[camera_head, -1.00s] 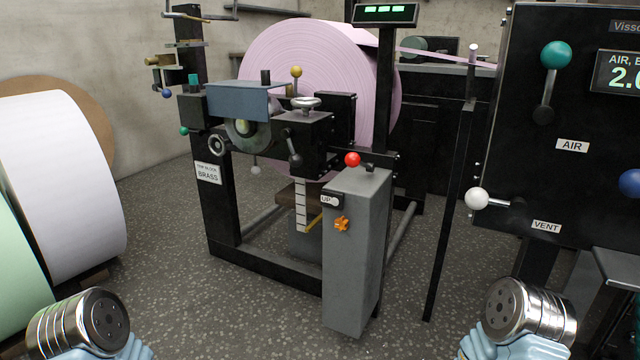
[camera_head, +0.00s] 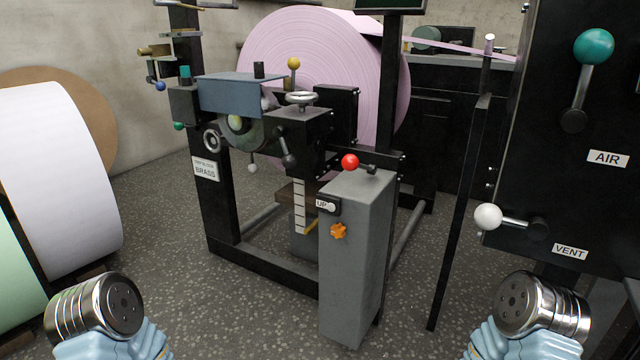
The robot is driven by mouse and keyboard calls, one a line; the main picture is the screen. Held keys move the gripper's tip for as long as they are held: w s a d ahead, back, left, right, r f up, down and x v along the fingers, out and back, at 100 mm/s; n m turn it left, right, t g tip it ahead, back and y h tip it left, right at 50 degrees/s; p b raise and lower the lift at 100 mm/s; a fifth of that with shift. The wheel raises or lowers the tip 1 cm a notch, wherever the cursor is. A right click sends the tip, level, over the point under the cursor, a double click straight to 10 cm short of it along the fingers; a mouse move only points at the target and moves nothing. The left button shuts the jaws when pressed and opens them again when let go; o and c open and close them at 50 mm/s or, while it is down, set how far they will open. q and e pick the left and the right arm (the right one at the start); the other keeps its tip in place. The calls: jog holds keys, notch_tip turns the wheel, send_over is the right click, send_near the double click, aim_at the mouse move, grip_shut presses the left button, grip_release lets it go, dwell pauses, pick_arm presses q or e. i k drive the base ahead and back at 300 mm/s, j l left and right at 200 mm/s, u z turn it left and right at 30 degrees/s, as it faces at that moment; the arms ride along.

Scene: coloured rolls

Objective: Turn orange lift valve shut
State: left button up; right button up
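The orange lift valve (camera_head: 339,231) is a small lobed knob on the front of a grey pedestal (camera_head: 352,275), below a switch marked UP (camera_head: 327,205). Nothing touches the valve. My two arms show only as metal and pale blue links in the lower left and lower right corners, well short of the pedestal. No gripper fingers are in view.
A black panel with a teal-knobbed lever (camera_head: 594,47) and a white-knobbed lever (camera_head: 488,217) stands at right. A thin black post (camera_head: 459,220) rises between it and the pedestal. Large paper rolls (camera_head: 65,180) stand at left. The speckled floor before the pedestal is clear.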

aim_at(338, 230)
jog(key=i+j+z, duration=0.25)
jog(key=j, duration=0.45)
jog(key=j+z, duration=0.2)
jog(key=j, duration=0.5)
